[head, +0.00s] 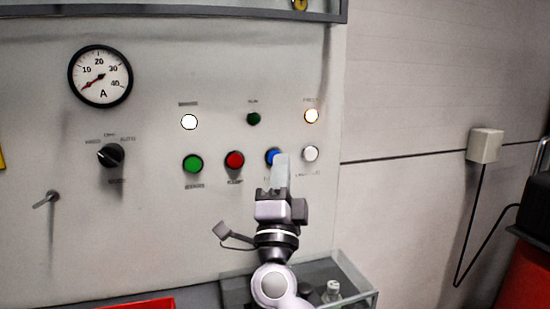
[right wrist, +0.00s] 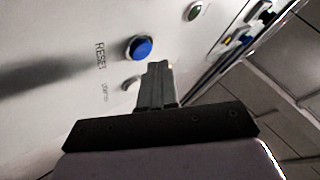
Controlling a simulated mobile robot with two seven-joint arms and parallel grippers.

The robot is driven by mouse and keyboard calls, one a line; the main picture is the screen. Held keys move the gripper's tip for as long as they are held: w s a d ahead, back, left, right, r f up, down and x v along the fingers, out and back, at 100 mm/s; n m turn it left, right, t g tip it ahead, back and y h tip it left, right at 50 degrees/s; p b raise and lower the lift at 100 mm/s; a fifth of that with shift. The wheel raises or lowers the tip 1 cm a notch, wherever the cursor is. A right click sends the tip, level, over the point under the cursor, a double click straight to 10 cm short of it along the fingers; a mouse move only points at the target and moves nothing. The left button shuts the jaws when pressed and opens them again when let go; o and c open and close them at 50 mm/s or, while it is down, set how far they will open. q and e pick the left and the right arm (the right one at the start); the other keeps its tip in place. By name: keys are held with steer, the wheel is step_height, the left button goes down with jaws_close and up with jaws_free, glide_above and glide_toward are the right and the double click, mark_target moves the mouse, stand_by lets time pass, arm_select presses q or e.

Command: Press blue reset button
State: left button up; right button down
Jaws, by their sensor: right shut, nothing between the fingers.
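The blue reset button (head: 271,155) sits on the grey control panel, between the red button and a white button. My right gripper (head: 281,160) is in front of the panel, and its fingertips partly cover the blue button in the head view. The right wrist view shows the blue button (right wrist: 140,47) with the word RESET beside it. In that view my right gripper (right wrist: 158,65) is shut and empty, its tips just beside the button. I cannot tell whether they touch the panel. My left gripper is not in view.
A green button (head: 193,163), a red button (head: 235,160) and a white button (head: 310,153) share the row. A rotary selector (head: 110,156) and a round gauge (head: 100,76) are to the left. A clear-sided box (head: 358,290) stands below the panel.

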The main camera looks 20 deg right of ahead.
steer(key=shift+w, duration=0.15)
steer(key=shift+w, duration=0.3)
steer(key=shift+w, duration=0.35)
stand_by(0.6)
stand_by(0.4)
steer(key=shift+s+p, duration=0.5)
steer(key=shift+s, duration=0.3)
